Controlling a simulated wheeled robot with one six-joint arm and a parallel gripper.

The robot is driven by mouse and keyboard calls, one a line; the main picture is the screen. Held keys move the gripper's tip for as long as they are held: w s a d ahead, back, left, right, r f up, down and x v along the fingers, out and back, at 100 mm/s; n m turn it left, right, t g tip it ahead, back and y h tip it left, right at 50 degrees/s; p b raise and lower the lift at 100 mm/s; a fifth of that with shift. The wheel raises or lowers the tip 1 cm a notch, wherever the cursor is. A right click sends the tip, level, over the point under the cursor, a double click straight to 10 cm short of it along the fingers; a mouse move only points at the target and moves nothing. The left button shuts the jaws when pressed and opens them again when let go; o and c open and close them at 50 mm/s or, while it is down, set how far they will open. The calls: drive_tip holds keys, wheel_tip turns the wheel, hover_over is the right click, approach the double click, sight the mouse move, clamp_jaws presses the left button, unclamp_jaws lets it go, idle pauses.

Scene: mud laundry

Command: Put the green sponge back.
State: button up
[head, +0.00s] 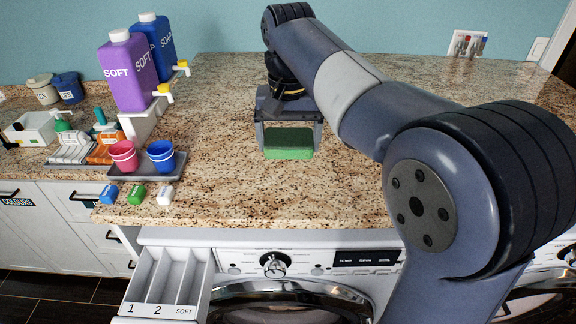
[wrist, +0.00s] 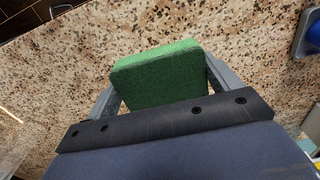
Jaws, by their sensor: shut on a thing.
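The green sponge (head: 288,144) is between the two fingers of my gripper (head: 288,128), over the granite counter in the head view. In the wrist view the sponge (wrist: 158,75) sits between the fingers, with a finger against each side. My gripper (wrist: 160,85) is shut on it. I cannot tell for sure whether the sponge touches the counter or is just above it. Its near part in the wrist view is hidden by the gripper's body.
A grey tray (head: 112,172) with a pink cup (head: 123,156) and a blue cup (head: 160,156) stands left. Behind are purple (head: 130,75) and blue (head: 158,42) bottles. Small blue, green and white items lie at the front edge. A detergent drawer (head: 165,283) is open below. The counter's middle is clear.

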sight(289, 186)
wheel_tip(289, 186, down, 10)
drive_tip(key=shift+r, duration=0.15)
idle(0.3)
drive_tip(key=shift+f, duration=0.2)
drive_tip(key=o, duration=0.9)
drive_tip(key=shift+r, duration=0.1)
wheel_tip(289, 186, up, 12)
drive_tip(key=shift+s+r, duration=0.1)
drive_tip(key=shift+s, duration=0.05)
